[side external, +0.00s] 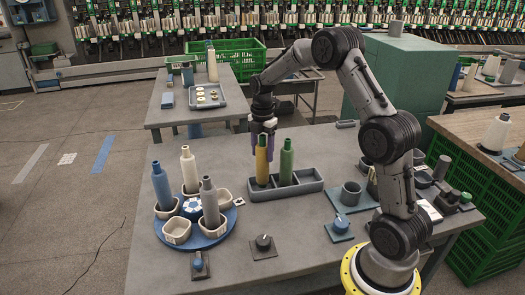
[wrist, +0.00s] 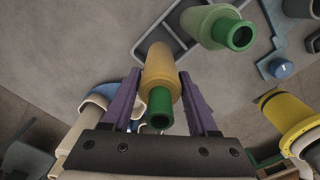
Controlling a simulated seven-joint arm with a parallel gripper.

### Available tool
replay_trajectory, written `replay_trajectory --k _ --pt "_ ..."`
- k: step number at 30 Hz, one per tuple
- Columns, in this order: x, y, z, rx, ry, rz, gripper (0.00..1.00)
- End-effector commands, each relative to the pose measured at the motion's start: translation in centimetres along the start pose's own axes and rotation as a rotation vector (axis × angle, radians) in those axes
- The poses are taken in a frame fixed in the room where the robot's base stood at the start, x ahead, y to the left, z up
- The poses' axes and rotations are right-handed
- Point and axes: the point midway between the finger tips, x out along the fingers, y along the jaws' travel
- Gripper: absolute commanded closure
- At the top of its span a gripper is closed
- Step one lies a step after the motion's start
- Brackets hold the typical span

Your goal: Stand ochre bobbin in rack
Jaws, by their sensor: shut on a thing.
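The ochre bobbin (side external: 262,164), with a green top, stands upright between the purple fingers of my gripper (side external: 263,147). My gripper is shut on its upper part. The bobbin's foot is at the left compartment of the grey rack (side external: 292,191), behind the front wall; I cannot tell whether it touches the rack floor. In the wrist view the ochre bobbin (wrist: 158,68) lies between both fingers (wrist: 160,82), with its lower end over the rack. A green bobbin (side external: 286,160) stands in the rack just to the right; it also shows in the wrist view (wrist: 208,24).
Left of the rack is a blue turntable (side external: 210,238) with cream cups holding blue, cream and grey bobbins. A black knob (side external: 263,242) and a blue knob (side external: 340,224) sit in front. The rack's right compartment looks empty.

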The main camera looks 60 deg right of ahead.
Motion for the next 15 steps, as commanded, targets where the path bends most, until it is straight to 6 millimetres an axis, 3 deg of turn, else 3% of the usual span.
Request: replay_trajectory --k 15 --pt "1.4 0.0 0.0 0.000 0.000 0.000 0.90"
